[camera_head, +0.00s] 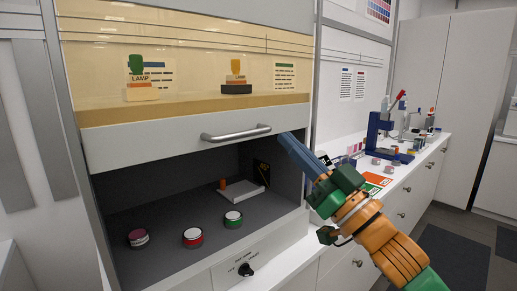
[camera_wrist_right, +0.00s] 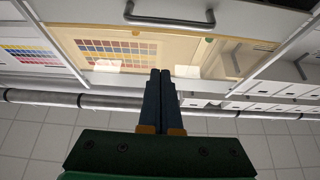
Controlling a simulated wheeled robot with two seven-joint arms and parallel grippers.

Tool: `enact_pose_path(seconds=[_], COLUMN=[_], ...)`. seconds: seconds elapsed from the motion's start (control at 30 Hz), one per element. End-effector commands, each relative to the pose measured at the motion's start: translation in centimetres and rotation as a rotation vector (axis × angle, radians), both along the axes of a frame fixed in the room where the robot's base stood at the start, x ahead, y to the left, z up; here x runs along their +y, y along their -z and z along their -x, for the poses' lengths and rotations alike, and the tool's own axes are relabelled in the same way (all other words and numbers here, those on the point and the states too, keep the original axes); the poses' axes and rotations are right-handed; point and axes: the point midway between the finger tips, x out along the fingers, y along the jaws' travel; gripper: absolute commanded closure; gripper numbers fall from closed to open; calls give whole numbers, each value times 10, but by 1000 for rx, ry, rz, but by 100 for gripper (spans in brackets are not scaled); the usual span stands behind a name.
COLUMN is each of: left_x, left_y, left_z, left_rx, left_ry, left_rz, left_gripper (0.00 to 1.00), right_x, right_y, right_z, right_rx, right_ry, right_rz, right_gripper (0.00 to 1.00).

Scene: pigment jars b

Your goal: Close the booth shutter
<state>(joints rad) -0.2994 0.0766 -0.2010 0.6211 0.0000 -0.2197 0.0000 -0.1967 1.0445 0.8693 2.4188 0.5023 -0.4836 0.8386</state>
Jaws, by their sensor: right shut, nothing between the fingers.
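The booth shutter (camera_head: 150,148) is a pale panel with a clear yellowish window above it. Its lower edge stands well above the booth floor (camera_head: 165,215), leaving a wide opening. The grey bar handle (camera_head: 236,133) is on the shutter's front and also shows in the wrist view (camera_wrist_right: 170,22). My right gripper (camera_head: 284,138) is shut and empty, its blue fingers pointing up and left, just right of the handle and apart from it. In the wrist view the closed fingertips (camera_wrist_right: 160,73) are below the handle in the picture. My left gripper is not in view.
Inside the booth stand a purple-lidded jar (camera_head: 138,238), a red jar (camera_head: 193,237), a green jar (camera_head: 233,219) and a white scale-like plate (camera_head: 241,191). A black knob (camera_head: 245,270) is on the front panel. A counter with a blue stand (camera_head: 376,135) is at right.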

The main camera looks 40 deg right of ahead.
Motion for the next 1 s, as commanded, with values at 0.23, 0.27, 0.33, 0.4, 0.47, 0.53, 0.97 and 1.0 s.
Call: enact_pose_path(seconds=[0.23, 0.27, 0.33, 0.4, 0.47, 0.53, 0.97, 1.0], left_x=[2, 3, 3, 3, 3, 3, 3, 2], left_y=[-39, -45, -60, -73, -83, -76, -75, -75], left_z=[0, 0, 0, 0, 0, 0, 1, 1], left_rx=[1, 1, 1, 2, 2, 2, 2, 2], left_ry=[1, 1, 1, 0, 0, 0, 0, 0], left_rz=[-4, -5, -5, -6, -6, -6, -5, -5], left_gripper=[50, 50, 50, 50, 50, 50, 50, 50], right_x=[2, 2, 2, 2, 4, 5, 6, 6], right_y=[-34, -38, -46, -54, -59, -38, -7, -7], right_z=[-38, -44, -58, -71, -82, -87, -91, -91], right_rx=[-2, -3, -2, 0, 0, 6, 4, 4], right_ry=[2, 3, 3, 5, 4, 3, 6, 6], right_rz=[-3, -2, -4, -6, -5, -5, 0, 0], right_gripper=[100, 100, 100, 100, 100, 100, 100, 100])
